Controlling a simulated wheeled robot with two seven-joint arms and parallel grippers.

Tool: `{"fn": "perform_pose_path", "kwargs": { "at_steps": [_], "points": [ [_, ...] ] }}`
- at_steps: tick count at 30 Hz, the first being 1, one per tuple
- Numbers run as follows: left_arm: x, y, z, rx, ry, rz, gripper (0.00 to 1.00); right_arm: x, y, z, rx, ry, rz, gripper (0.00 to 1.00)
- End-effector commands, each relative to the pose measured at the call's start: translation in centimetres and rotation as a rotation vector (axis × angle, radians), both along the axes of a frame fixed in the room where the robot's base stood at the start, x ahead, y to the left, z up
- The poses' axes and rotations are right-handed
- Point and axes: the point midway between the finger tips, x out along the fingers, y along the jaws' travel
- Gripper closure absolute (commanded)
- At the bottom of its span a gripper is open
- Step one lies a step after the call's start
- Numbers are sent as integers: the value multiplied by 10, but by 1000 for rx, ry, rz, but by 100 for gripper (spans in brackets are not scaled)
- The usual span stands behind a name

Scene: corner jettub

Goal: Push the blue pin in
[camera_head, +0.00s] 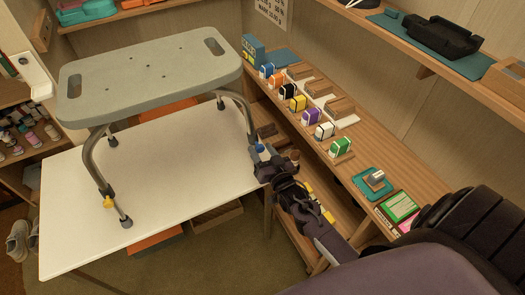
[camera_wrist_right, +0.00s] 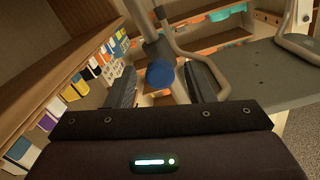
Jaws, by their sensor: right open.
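The blue pin (camera_head: 260,148) is low on the right leg of a grey bath bench (camera_head: 150,75), which stands upright on a white table (camera_head: 190,190). In the right wrist view the round blue head (camera_wrist_right: 160,73) sits on a grey leg tube, and I cannot tell how far it sticks out. My right gripper (camera_head: 268,160) is at that leg, by the table's right edge. In the wrist view its two dark fingers (camera_wrist_right: 162,85) are open, with the blue head between them in the picture and a gap at each side. My left gripper is out of view.
A yellow pin (camera_head: 108,202) is on the bench's front left leg. A wooden shelf (camera_head: 375,160) with several coloured boxes runs along the right, close to my right arm. A teal item (camera_head: 372,182) lies on it. The front of the white table is clear.

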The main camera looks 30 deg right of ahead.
Motion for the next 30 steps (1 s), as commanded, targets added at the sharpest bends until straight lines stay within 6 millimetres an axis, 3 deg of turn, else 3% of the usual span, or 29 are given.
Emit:
{"fn": "perform_pose_path", "kwargs": {
  "at_steps": [3,14,30],
  "points": [
    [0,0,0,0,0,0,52,0,0,0,0,0,0,52],
    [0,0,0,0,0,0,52,0,0,0,0,0,0,99],
    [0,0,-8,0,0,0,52,16,0,-1,1,1,0,100]
  ]
}}
